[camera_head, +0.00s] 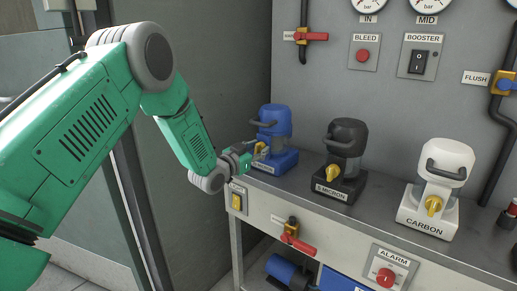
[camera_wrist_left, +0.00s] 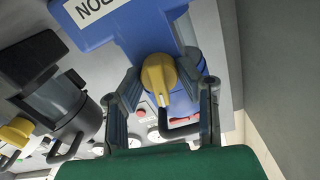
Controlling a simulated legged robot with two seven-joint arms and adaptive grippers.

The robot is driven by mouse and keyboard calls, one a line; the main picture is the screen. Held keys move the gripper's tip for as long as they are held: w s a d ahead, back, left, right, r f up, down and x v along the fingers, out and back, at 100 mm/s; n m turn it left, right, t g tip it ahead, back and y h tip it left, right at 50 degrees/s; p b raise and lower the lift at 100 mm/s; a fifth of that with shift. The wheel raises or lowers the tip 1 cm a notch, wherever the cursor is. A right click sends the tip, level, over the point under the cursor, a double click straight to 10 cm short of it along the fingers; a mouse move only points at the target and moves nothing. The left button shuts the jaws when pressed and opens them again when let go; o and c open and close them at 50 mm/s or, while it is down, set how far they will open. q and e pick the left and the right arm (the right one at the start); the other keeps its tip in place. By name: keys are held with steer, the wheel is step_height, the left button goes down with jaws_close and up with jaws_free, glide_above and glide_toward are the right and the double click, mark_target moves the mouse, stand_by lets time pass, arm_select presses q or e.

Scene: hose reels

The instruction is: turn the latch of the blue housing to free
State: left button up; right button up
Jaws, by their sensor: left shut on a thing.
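The blue housing (camera_head: 275,122) stands at the left end of the bench top, with a blue lid, a handle and a labelled base. Its yellow latch (camera_head: 263,150) is partly covered by my left gripper (camera_head: 254,152) in the head view. In the left wrist view, the blue housing (camera_wrist_left: 135,28) appears inverted and the yellow latch (camera_wrist_left: 158,76) sits between the two fingers of my left gripper (camera_wrist_left: 160,85). The gripper is shut on the latch, with one finger on each side. My right gripper is not in view.
A black housing (camera_head: 346,137) and a white housing (camera_head: 447,160), each with a yellow latch, stand to the right on the bench (camera_head: 385,200). Valves, switches and gauges are on the wall panel behind. A red-handled valve (camera_head: 296,240) hangs on the bench front.

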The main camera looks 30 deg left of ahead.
arm_select(q)
steer(key=m, duration=0.3)
steer(key=shift+d+f+m, duration=0.1)
steer(key=shift+f+m, duration=0.1)
steer(key=shift+m, duration=0.2)
steer(key=m, duration=0.4)
steer(key=shift+f+m, duration=0.15)
steer(key=shift+m, duration=0.15)
steer(key=m, duration=0.3)
steer(key=shift+s+f+m+b, duration=0.1)
steer(key=shift+m+b, duration=0.55)
steer(key=shift+m, duration=1.45)
steer(key=o, duration=1.1)
